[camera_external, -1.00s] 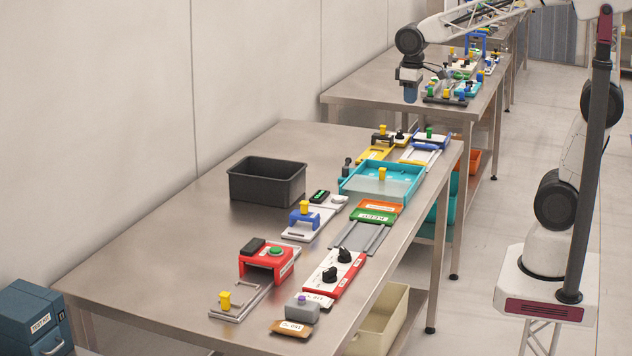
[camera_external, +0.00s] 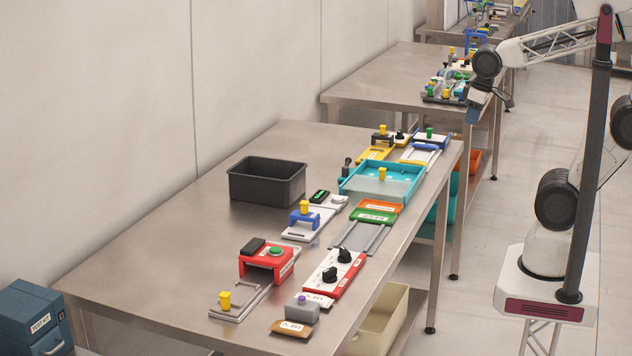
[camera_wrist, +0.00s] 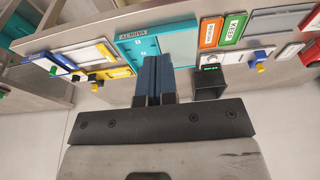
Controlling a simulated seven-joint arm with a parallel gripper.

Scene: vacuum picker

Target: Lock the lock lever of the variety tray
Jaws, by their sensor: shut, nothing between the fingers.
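The variety tray (camera_external: 412,192) is a teal, shallow tray on the near table with a grey panel and a yellow knob. In the wrist view the tray (camera_wrist: 134,46) shows its VARIETY label beyond my fingers. A small dark upright handle (camera_external: 347,165) stands at its left side in the external view and may be the lock lever; I cannot tell its position. My gripper (camera_external: 472,116) is shut and empty, tilted in the air well above and right of the tray. Its blue fingers (camera_wrist: 155,78) are together in the wrist view and hide part of the scene behind them.
A black bin (camera_external: 267,183) stands left of the tray. Orange (camera_external: 380,207) and green (camera_external: 373,216) labelled pieces lie in front of it, and yellow (camera_external: 376,153) and blue-white (camera_external: 420,156) fixtures behind it. The table's left part is clear.

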